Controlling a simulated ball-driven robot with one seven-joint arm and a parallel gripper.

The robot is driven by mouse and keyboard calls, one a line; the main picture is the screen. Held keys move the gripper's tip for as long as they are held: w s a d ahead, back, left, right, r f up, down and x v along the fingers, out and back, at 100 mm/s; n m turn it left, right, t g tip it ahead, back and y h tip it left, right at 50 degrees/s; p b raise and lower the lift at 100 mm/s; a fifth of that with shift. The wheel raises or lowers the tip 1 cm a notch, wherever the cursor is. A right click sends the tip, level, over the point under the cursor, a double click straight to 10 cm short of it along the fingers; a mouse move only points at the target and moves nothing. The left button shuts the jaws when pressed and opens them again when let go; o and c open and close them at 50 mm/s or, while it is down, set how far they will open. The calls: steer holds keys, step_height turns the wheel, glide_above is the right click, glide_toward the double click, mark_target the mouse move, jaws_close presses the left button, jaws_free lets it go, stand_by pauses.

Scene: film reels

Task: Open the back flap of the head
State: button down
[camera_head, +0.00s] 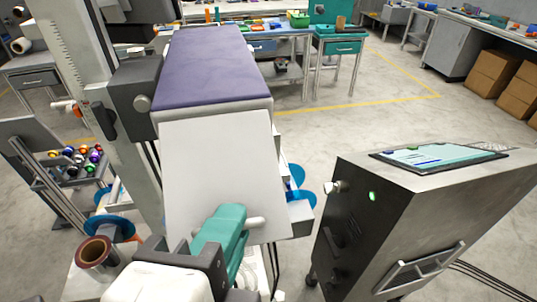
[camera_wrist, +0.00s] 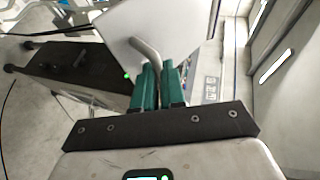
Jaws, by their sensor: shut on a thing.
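The head (camera_head: 205,70) has a dark purple top and stands on a tall column in the head view. Its white back flap (camera_head: 205,150) hangs below the near top edge; I cannot tell its exact angle. A pale bar handle (camera_head: 258,222) sticks out low on the flap. My gripper (camera_head: 236,216), with teal fingers, is shut on this handle. In the wrist view, the flap (camera_wrist: 180,22) is above the gripper (camera_wrist: 158,70), and the bent handle (camera_wrist: 147,52) runs down between the fingers. The fingers hide part of the handle.
A grey cabinet (camera_head: 400,215) with a screen on top stands close on the right. Blue reels (camera_head: 302,185) sit beside the head. A rack of colourful rolls (camera_head: 75,160) is at left. A blue-topped workbench (camera_head: 262,36) is behind. Open floor lies at back right.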

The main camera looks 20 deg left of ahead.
steer(key=shift+w+a+r, duration=0.15)
steer(key=shift+w+r, duration=0.15)
steer(key=shift+r, duration=0.1)
steer(key=c, duration=1.2)
jaws_free()
steer(key=shift+w+a+f, duration=0.1)
steer(key=shift+w, duration=0.05)
steer(key=shift+s, duration=0.2)
steer(key=b+v, duration=0.1)
steer(key=v, duration=0.9)
steer(key=shift+s+f, duration=0.1)
steer(key=shift+s, duration=0.25)
